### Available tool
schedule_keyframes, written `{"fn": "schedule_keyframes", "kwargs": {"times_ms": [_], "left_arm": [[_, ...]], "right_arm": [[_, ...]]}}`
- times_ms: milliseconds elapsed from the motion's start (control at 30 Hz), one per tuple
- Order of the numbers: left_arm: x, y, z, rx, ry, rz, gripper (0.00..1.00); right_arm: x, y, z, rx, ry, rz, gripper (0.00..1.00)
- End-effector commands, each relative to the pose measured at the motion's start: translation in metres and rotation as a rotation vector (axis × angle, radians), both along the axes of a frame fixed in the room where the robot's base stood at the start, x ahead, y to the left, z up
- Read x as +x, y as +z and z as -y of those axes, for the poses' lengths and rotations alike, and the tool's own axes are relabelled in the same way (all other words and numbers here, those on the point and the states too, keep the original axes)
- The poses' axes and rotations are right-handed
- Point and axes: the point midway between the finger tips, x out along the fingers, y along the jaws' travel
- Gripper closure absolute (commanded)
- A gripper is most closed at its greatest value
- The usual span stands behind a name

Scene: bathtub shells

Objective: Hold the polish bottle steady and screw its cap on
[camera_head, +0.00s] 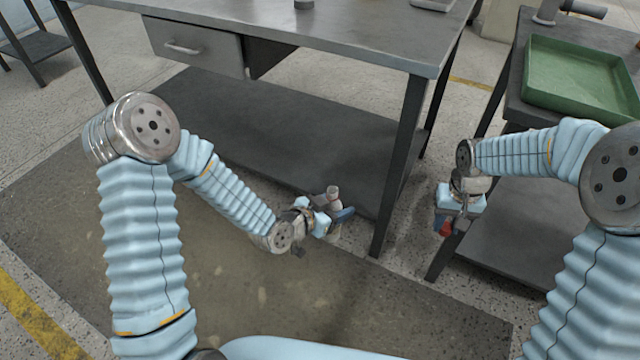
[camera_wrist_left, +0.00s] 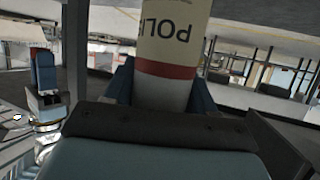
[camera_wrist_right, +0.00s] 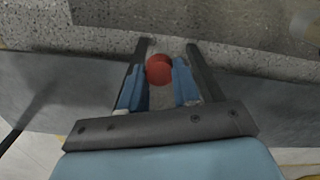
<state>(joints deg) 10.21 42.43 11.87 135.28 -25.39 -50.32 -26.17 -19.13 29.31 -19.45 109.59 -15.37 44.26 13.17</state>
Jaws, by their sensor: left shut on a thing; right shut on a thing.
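The polish bottle (camera_head: 333,193) is held in my left gripper (camera_head: 336,216), out in front of the workbench's lower shelf. In the left wrist view its cream label with "POLI" and a red band (camera_wrist_left: 172,40) show between the blue fingers. The bottle's upper end is outside that view. My right gripper (camera_head: 448,224) points down, well to the right of the bottle. It is shut on the red cap (camera_head: 445,229), which also shows between the blue fingertips in the right wrist view (camera_wrist_right: 159,69). The cap and bottle are apart.
A grey workbench (camera_head: 330,32) with a drawer (camera_head: 195,48) stands ahead, its leg (camera_head: 400,160) between my two grippers in the head view. A second table at the right carries a green tray (camera_head: 580,75). Floor is open in front of me.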

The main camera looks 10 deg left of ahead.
Motion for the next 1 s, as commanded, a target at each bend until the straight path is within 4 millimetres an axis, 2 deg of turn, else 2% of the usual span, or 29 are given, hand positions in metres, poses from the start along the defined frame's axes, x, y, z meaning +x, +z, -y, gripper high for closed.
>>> {"fn": "schedule_keyframes", "kwargs": {"times_ms": [200, 533, 633, 767, 1000], "left_arm": [[-0.006, -0.010, 0.011, 0.000, -0.050, 0.001, 0.99], [-0.006, -0.011, 0.012, 0.001, -0.052, 0.001, 0.99], [-0.006, -0.011, 0.011, 0.001, -0.051, 0.001, 0.99], [-0.006, -0.010, 0.012, 0.001, -0.051, 0.001, 0.99], [-0.006, -0.010, 0.011, 0.001, -0.051, 0.001, 0.99]], "right_arm": [[0.000, 0.000, 0.000, 0.000, 0.000, 0.000, 0.96], [0.000, 0.000, -0.001, 0.000, 0.000, 0.000, 0.96], [0.004, 0.003, -0.007, 0.000, 0.004, 0.002, 0.96], [0.014, 0.015, -0.032, -0.003, 0.016, 0.005, 0.96], [0.032, 0.053, -0.114, -0.004, 0.042, 0.009, 0.96]]}}
